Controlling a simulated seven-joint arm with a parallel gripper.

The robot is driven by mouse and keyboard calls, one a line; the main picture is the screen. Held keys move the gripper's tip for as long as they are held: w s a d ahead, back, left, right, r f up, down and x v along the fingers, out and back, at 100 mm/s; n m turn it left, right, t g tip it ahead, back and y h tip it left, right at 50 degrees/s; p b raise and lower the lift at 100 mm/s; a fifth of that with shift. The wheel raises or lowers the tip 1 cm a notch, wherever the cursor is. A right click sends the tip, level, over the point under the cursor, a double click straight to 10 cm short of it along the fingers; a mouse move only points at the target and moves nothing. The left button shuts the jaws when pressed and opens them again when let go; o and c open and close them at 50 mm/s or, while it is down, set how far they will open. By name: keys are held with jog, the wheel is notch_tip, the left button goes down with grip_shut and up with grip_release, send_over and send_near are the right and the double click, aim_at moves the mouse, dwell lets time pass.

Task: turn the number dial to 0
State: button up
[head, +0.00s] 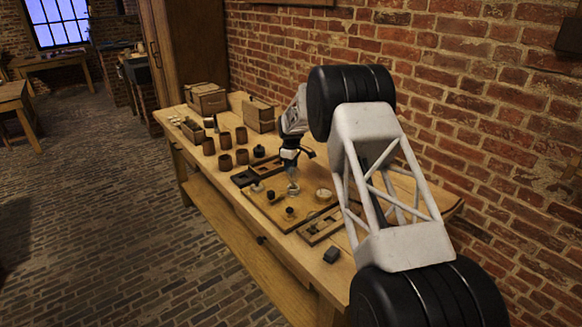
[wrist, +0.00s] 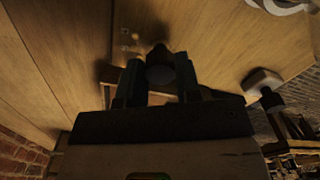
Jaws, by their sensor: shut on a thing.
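My gripper (head: 292,176) points down over the wooden panel (head: 262,207) on the workbench in the head view. In the wrist view my gripper (wrist: 160,78) has its two dark fingers closed on either side of a dark, rounded knob (wrist: 160,66). This knob appears to belong to the number dial, whose pale round face (head: 293,189) shows just under the fingers in the head view. The dial's numbers and pointer are too small and dark to read, so I cannot tell its setting.
A pale round gauge (head: 323,194) sits right of my gripper on the panel. A small dark knob (head: 290,212) stands nearer the front edge.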

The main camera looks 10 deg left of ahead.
jog(key=shift+r+n, duration=0.1)
jog(key=shift+n, duration=0.5)
jog(key=shift+a, duration=0.1)
jog(key=o, duration=0.9)
jog(key=shift+r, duration=3.9)
